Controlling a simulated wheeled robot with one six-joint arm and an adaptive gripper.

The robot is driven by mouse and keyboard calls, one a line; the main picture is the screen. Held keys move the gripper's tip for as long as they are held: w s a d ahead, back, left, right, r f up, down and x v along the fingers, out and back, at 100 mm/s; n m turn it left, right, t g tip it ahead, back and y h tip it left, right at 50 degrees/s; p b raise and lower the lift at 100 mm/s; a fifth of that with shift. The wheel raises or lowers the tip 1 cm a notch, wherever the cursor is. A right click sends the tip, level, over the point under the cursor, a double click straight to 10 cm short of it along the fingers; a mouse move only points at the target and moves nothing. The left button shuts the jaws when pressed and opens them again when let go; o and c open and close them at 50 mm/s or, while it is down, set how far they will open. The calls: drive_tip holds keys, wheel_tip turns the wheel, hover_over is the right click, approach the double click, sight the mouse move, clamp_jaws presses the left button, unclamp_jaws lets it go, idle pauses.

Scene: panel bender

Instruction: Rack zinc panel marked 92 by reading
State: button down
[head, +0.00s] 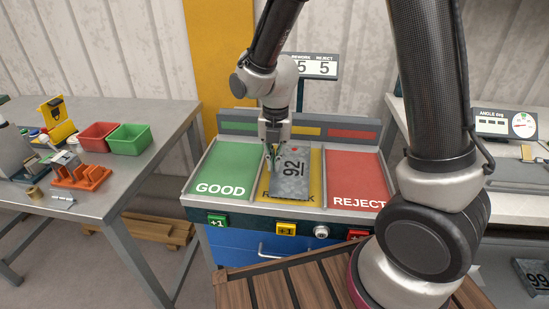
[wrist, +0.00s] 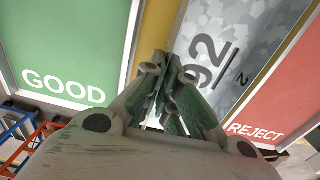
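The grey mottled zinc panel (head: 291,177) marked 92 is over the yellow middle bay (head: 317,185), between the green GOOD bay (head: 226,168) and the red REJECT bay (head: 355,175). It covers most of the yellow bay's lettering. In the wrist view the panel (wrist: 235,45) fills the upper right. My gripper (head: 272,160) points down at the panel's left edge. In the wrist view its fingertips (wrist: 168,68) are close together, and the panel's edge runs in at them. It appears shut on that edge; the contact is partly hidden. I cannot tell whether the panel touches the bay.
A counter display (head: 315,66) stands behind the bays. Buttons and a knob (head: 321,232) line the front edge. On the left table are a red bin (head: 98,137), a green bin (head: 129,139) and an orange holder (head: 80,176). An angle gauge (head: 506,124) stands at right. A panel marked 99 (head: 535,276) is low at right.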

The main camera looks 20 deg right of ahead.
drive_tip(key=shift+f, duration=0.45)
drive_tip(key=c, duration=1.6)
unclamp_jaws()
drive_tip(key=shift+o, duration=0.2)
wheel_tip(320, 180, up, 12)
drive_tip(key=shift+d, duration=0.1)
